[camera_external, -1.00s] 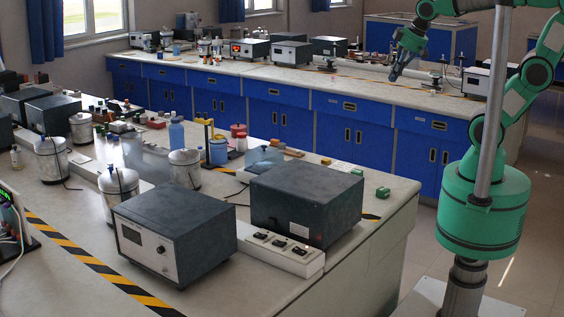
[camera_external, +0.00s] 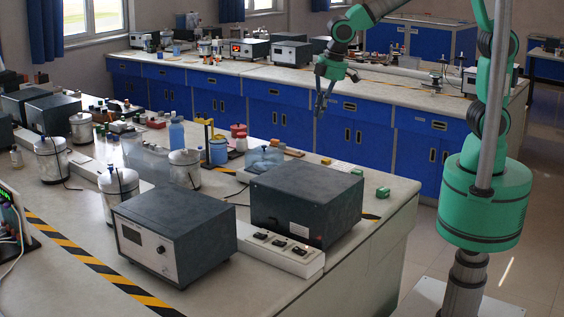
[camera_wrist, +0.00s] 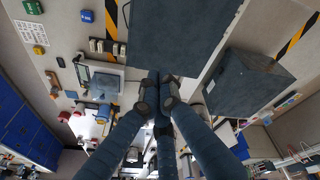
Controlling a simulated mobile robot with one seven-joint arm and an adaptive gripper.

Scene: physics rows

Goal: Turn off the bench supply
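A dark grey box with a white front panel, a small display and a knob (camera_external: 160,247) stands at the front of the near bench; it appears to be a bench supply, but its label is unreadable. A second dark box (camera_external: 305,200) stands behind it to the right, its front panel facing away. My gripper (camera_external: 320,108) hangs in the air beyond the near bench, pointing down, well apart from both boxes. In the wrist view its fingers (camera_wrist: 159,88) converge with nothing seen between them; whether they touch is unclear. Dark box tops (camera_wrist: 185,30) show beyond them.
A white strip with several dark switches (camera_external: 280,249) lies beside the boxes. Jars (camera_external: 118,190), a blue bottle (camera_external: 177,133) and small green blocks (camera_external: 383,192) crowd the near bench (camera_external: 330,290). A blue-fronted bench (camera_external: 275,125) with more instruments runs behind. Striped tape marks the benchtop.

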